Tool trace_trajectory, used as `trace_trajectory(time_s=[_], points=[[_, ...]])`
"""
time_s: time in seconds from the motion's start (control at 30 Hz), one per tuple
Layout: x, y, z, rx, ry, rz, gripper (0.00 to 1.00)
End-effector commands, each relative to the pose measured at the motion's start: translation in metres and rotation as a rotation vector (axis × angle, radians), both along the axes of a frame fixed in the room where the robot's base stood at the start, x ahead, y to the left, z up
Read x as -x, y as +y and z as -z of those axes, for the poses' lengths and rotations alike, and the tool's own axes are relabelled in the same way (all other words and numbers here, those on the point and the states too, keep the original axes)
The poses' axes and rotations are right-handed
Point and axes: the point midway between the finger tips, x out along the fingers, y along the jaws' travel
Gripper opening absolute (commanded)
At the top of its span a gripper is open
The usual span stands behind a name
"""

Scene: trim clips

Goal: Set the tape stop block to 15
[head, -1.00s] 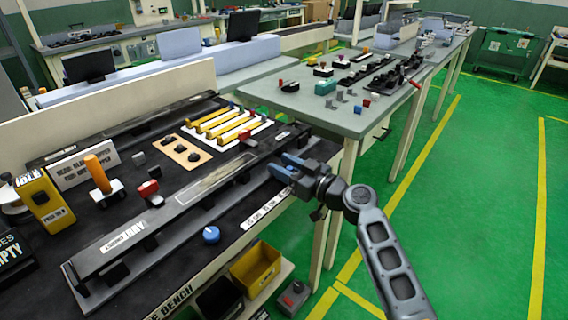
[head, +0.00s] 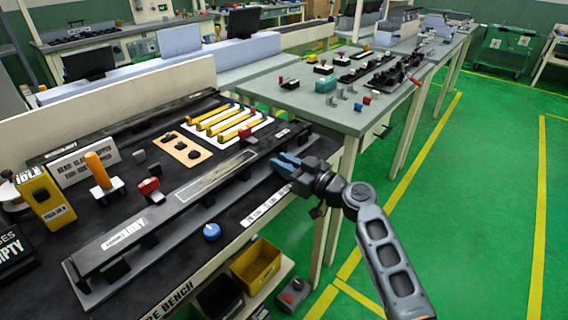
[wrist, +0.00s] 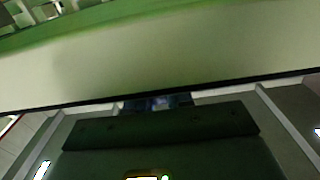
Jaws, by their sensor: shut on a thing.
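My gripper (head: 283,164) is at the right end of the black bench, beside the end of a long dark rail (head: 205,178). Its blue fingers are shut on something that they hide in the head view. In the wrist view the dark blue fingers (wrist: 158,103) show only partly, below a wide pale surface. A pale printed strip (head: 265,205) lies along the bench's front edge, to the left of and nearer than my gripper; its numbers are too small to read. I cannot make out the stop block clearly.
A red-topped block (head: 149,190) sits behind the rail, and another red piece (head: 246,134) stands near its far end. A blue knob (head: 211,232) is on the bench front. Yellow bars (head: 222,122) lie at the back. Green floor (head: 410,220) is open on the right.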

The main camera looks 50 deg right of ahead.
Motion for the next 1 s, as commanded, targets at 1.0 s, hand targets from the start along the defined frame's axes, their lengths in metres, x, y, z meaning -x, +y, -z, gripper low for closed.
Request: trace_trajectory(time_s=[1.0], points=[[0.004, 0.1, 0.001, 0.0, 0.001, 0.001, 0.22]])
